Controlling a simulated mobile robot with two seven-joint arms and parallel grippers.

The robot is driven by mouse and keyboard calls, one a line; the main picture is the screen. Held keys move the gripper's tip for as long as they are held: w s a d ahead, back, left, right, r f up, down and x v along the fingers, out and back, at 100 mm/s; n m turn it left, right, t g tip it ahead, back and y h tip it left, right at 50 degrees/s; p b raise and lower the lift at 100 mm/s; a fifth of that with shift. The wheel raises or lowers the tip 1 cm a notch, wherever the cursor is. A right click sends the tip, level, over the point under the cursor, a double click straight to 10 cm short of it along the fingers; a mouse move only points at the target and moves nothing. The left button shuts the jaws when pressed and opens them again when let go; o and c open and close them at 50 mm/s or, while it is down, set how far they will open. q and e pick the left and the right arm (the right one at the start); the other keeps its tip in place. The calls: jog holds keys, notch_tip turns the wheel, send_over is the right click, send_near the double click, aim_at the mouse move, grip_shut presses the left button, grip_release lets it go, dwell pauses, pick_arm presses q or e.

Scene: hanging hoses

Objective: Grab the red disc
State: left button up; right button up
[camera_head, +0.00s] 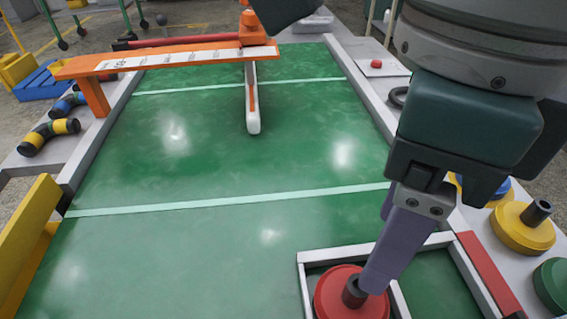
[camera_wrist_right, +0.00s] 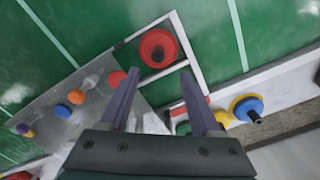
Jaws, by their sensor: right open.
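The red disc (camera_head: 328,297), with a dark upright knob (camera_head: 353,291), lies on the green board in the left compartment of a white-framed box (camera_head: 302,272). In the right wrist view the red disc (camera_wrist_right: 158,46) lies just beyond my fingertips, roughly centred across the gap between them. My right gripper (camera_head: 374,284) points down at the disc; its purple-grey fingers partly cover the disc's right side in the head view. In the right wrist view the gripper (camera_wrist_right: 160,78) is open, with nothing between the fingers. Contact with the knob cannot be told. My left gripper does not show.
A yellow disc (camera_head: 520,230) and a green disc (camera_head: 553,284) sit on the grey border at right. A red block (camera_head: 485,268) lies beside the box. An orange beam (camera_head: 160,60) spans the board's far left. The board's middle (camera_head: 220,165) is clear.

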aim_at(354, 296)
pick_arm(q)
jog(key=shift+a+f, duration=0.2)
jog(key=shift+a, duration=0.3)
pick_arm(e)
jog(key=shift+s+a+f, duration=0.2)
jog(key=shift+a+f, duration=0.4)
jog(key=shift+f, duration=0.2)
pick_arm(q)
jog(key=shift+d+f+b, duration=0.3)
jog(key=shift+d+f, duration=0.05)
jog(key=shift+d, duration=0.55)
pick_arm(e)
jog(key=shift+d+f, duration=0.35)
jog(key=shift+f, duration=0.25)
jog(key=shift+d+f, duration=0.35)
jog(key=shift+f, duration=0.25)
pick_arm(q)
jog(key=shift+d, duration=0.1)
pick_arm(e)
jog(key=shift+f, duration=0.25)
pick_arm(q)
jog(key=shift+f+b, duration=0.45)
pick_arm(e)
jog(key=f, duration=0.5)
jog(key=shift+a+f, duration=0.15)
jog(key=shift+a, duration=0.15)
jog(key=shift+w, duration=0.1)
grip_shut()
